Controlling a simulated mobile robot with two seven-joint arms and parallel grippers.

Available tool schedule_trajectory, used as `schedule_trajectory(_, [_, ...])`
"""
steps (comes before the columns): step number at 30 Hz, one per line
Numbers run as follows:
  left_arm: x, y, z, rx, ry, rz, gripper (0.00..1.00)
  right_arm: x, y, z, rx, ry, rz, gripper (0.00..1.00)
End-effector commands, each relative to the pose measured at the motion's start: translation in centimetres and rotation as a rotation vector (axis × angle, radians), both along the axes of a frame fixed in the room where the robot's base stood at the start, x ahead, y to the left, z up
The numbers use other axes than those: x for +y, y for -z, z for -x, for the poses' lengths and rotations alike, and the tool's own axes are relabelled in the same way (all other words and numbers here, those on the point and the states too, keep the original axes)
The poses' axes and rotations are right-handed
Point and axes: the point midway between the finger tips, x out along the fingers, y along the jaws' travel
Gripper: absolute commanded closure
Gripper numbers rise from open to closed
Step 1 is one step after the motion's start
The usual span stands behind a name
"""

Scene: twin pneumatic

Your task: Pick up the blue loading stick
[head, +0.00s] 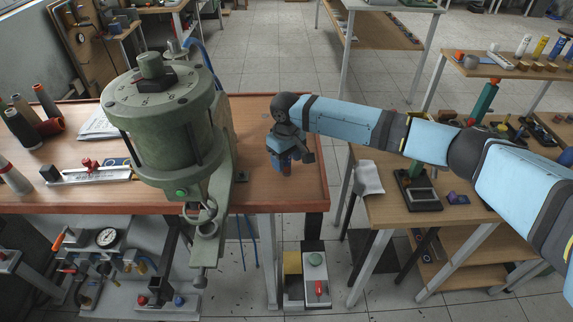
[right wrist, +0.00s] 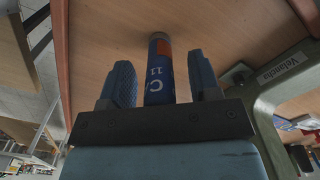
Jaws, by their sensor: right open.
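The blue loading stick (right wrist: 158,78) is a dark blue cylinder with white lettering and an orange band. In the right wrist view it stands on the brown tabletop between the two fingers of my right gripper (right wrist: 160,84). The fingers are open, with a gap visible on each side of the stick. In the head view my right gripper (head: 286,163) points down over the right end of the table, and its fingers and wrist mostly hide the stick. My left gripper is in neither view.
A large green machine (head: 165,125) with a numbered drum stands left of my right gripper. The table's right edge (head: 322,165) is close to the gripper. A side table (head: 390,205) stands beyond a gap.

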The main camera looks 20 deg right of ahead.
Motion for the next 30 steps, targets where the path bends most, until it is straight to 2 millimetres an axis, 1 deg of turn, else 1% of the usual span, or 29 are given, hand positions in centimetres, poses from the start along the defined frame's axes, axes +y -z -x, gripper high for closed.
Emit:
schedule_trajectory(2, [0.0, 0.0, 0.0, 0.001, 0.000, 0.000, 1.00, 0.0, 0.0, 0.0, 0.000, 0.000, 0.000, 0.43])
schedule_trajectory(5, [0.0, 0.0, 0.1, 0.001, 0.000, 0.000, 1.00, 0.0, 0.0, 0.0, 0.000, 0.000, 0.000, 0.64])
schedule_trajectory(6, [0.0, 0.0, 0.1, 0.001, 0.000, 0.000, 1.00, 0.0, 0.0, 0.0, 0.000, 0.000, 0.000, 0.73])
schedule_trajectory(8, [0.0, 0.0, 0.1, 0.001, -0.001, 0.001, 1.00, 0.0, 0.0, 0.0, 0.000, 0.000, 0.000, 0.87])
schedule_trajectory(9, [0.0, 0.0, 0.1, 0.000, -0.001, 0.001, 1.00, 0.0, -0.1, 0.0, -0.001, 0.000, 0.000, 0.96])
schedule_trajectory(10, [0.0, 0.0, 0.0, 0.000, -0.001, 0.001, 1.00, 0.0, -0.1, 0.0, -0.001, 0.000, 0.000, 0.99])
schedule_trajectory(18, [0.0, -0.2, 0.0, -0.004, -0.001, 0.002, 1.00, 0.0, -0.2, 0.0, -0.001, 0.000, 0.000, 0.99])
schedule_trajectory(22, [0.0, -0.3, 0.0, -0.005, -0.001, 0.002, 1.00, 0.0, -0.8, -0.1, -0.002, 0.000, -0.002, 0.99])
schedule_trajectory(26, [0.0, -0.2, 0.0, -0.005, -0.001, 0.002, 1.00, 0.0, -2.4, -0.1, -0.002, -0.001, -0.002, 0.99])
schedule_trajectory(29, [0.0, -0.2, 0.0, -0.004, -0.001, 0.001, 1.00, 0.1, -4.4, -0.1, -0.003, 0.000, -0.003, 0.99])
schedule_trajectory(30, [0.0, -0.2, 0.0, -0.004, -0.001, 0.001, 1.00, 0.1, -5.4, -0.1, -0.004, -0.001, -0.004, 0.99])
